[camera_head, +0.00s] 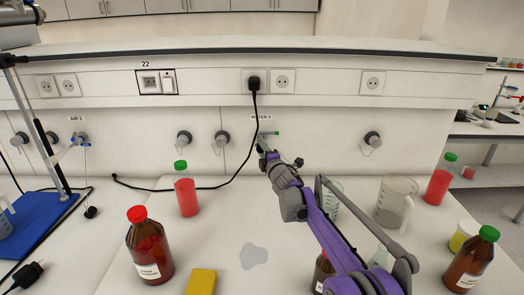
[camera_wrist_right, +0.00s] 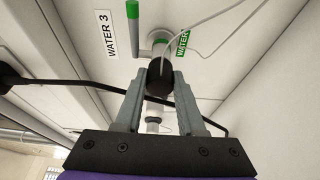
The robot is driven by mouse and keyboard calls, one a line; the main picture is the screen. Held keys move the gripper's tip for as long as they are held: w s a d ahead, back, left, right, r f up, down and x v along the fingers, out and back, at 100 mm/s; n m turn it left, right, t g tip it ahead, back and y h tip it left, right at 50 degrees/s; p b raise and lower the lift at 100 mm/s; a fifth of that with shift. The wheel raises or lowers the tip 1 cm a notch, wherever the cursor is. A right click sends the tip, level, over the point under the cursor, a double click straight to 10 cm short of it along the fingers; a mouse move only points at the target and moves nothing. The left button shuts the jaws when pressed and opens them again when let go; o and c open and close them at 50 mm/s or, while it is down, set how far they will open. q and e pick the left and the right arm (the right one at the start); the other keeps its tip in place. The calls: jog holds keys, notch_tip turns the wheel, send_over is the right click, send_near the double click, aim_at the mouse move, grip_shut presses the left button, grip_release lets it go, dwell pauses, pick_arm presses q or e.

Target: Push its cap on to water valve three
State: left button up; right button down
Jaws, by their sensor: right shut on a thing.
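In the right wrist view the valve (camera_wrist_right: 142,30) has a green lever end and a green ring. My right gripper (camera_head: 263,144) is at this valve. Its fingers are shut on a black round cap (camera_wrist_right: 160,74), with a thin pale cord running from it. The cap overlaps the valve in the wrist view, and I cannot tell whether it is seated on the spout. A white and grey tube part (camera_wrist_right: 153,117) shows between the fingers. My left gripper is not in view.
A black power cable (camera_head: 255,110) hangs beside the valve. Capped wall fittings (camera_head: 222,138) line the panel. On the bench stand a red bottle (camera_head: 186,196), brown bottles (camera_head: 150,255), a beaker (camera_head: 396,200) and a yellow block (camera_head: 201,282).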

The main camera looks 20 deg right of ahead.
jog(key=shift+w, duration=0.15)
jog(key=shift+c, duration=2.2)
grip_release()
